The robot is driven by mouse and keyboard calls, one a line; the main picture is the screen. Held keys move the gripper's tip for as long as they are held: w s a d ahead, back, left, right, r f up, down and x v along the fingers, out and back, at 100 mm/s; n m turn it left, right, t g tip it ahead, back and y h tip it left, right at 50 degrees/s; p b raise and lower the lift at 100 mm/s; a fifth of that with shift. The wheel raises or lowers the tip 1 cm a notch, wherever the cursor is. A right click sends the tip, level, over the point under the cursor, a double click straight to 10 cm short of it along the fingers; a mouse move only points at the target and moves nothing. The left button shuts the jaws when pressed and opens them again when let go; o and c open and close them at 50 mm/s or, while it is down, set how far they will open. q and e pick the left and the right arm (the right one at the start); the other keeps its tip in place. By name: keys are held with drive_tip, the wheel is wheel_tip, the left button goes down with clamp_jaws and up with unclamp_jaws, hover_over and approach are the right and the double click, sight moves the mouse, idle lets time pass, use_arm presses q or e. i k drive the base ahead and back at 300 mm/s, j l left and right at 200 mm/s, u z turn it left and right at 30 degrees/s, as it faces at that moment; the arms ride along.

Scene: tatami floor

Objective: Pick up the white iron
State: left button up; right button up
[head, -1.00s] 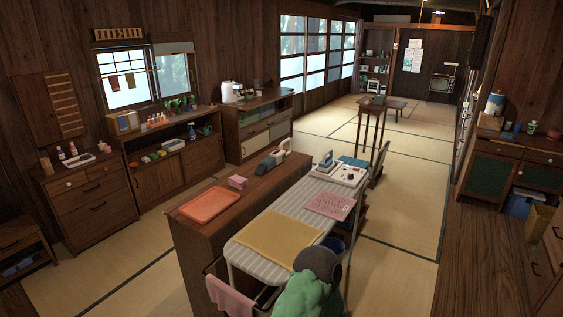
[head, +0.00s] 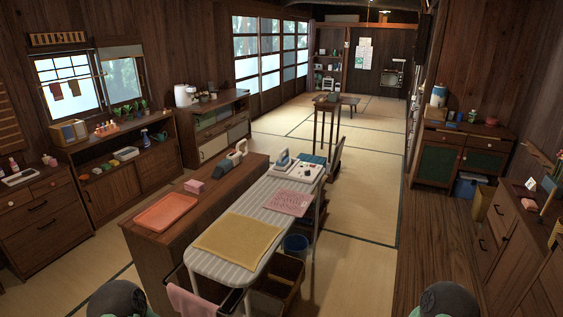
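The white iron (head: 282,159), with blue-grey parts, stands at the far end of the striped ironing board (head: 215,268). It is beside a white panel with dark knobs (head: 308,173). Its handle side is not clear at this size. Neither of my grippers is in view; only rounded parts of my own arms show at the bottom left and bottom right edges. Nothing of mine is near the iron.
A yellow cloth (head: 238,244) and a pink patterned sheet (head: 288,202) lie on the board. Wooden floor is clear at the right.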

sight(284, 163)
drive_tip(key=z, duration=0.25)
drive_tip(key=i+l+z, duration=0.2)
drive_tip(key=z, duration=0.25)
drive_tip(key=i+z, duration=0.45)
drive_tip(key=i, duration=2.05)
drive_tip(key=i+u, duration=0.15)
drive_tip(key=i, duration=0.4)
drive_tip(key=i+l+u, duration=0.1)
drive_tip(key=i, duration=0.45)
drive_tip(key=i+l+u, duration=0.15)
drive_tip(key=i+l, duration=0.15)
drive_tip(key=i, duration=0.25)
